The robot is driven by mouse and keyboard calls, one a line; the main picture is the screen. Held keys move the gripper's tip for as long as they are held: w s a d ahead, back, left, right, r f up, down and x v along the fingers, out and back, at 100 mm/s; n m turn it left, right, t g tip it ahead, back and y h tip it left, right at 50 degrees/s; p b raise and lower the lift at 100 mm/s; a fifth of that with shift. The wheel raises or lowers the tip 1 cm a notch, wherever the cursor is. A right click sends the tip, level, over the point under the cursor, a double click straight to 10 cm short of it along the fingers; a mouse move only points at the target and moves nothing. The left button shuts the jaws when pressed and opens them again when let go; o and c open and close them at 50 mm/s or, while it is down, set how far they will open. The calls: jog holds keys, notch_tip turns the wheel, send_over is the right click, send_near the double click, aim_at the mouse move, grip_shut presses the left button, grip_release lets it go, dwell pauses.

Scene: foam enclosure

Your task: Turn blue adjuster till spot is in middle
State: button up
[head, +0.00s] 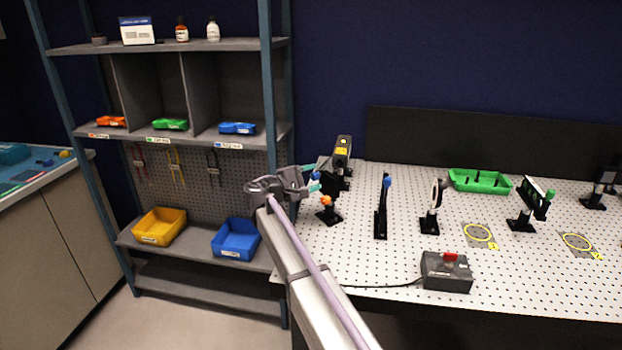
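My gripper (313,179) reaches in from the lower middle of the head view. Its teal fingertips are beside a black mount with an orange knob (325,201) at the left end of the perforated table. The fingertips look a little apart, but I cannot tell whether anything is between them. A blue knob (387,182) tops a slim black mount to the right, apart from my gripper. Another small blue part (550,193) is on the green-and-black mount (535,197) at the far right. I cannot make out a light spot.
A black device with a yellow label (342,153) stands behind my gripper. A round white-faced mount (436,194), green tray (480,181) and red-button control box (447,271) are on the perforated table (380,268). A shelf with yellow (160,227) and blue (236,240) bins is left.

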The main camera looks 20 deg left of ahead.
jog(key=v, duration=1.1)
jog(key=shift+d, duration=0.1)
